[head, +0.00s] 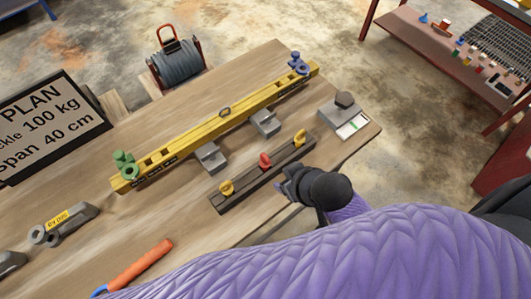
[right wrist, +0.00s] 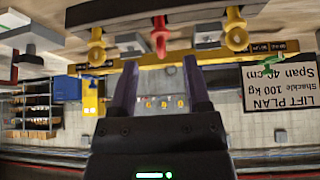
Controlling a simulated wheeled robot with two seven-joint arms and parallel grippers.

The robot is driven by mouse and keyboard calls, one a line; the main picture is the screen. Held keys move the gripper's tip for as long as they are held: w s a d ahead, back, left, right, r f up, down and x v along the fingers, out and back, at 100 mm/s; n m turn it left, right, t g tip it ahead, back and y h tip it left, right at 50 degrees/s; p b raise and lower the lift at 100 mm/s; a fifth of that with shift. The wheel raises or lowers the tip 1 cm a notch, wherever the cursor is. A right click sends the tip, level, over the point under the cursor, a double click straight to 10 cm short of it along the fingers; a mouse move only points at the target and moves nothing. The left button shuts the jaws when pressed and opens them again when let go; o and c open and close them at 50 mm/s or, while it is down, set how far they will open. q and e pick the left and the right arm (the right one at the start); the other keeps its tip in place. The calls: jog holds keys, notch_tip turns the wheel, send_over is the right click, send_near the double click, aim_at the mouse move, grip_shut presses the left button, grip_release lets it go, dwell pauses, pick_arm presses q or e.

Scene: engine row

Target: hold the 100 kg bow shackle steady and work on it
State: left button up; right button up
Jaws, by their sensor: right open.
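A dark rack (head: 262,173) on the wooden table holds a yellow shackle (head: 226,188), a red shackle (head: 265,160) and another yellow one (head: 300,137). I cannot read which is the 100 kg one. A yellow spreader beam (head: 200,127) lies behind, with a green shackle (head: 124,165) at its left end and a blue one (head: 298,64) at its right end. My right gripper (head: 287,186) is just in front of the rack. In the right wrist view its fingers (right wrist: 160,72) are apart and empty, with the red shackle (right wrist: 160,36) beyond them. My left gripper is out of view.
A lift plan board (head: 42,125) stands at the left, reading shackle 100 kg, span 40 cm. A grey block with a dark knob (head: 344,103) sits at the table's right. A grey 500 kg piece (head: 62,222) and an orange-handled tool (head: 140,262) lie front left.

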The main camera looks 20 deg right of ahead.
jog(key=t+y, duration=0.1)
jog(key=t, duration=0.1)
send_near(267, 157)
jog(key=d+x, duration=0.1)
jog(key=x, duration=0.2)
jog(key=shift+n, duration=0.3)
jog(key=b+x, duration=0.1)
jog(key=x, duration=0.2)
jog(key=b+x, duration=0.1)
jog(key=x, duration=0.2)
jog(key=a+b+x, duration=0.1)
jog(key=x, duration=0.2)
jog(key=shift+a+f+b, duration=0.1)
jog(key=shift+f+b, duration=0.1)
jog(key=shift+b, duration=0.15)
jog(key=shift+w+a+f, duration=0.1)
jog(key=shift+w+f, duration=0.05)
jog(key=shift+w, duration=0.15)
jog(key=shift+c, duration=0.7)
grip_shut()
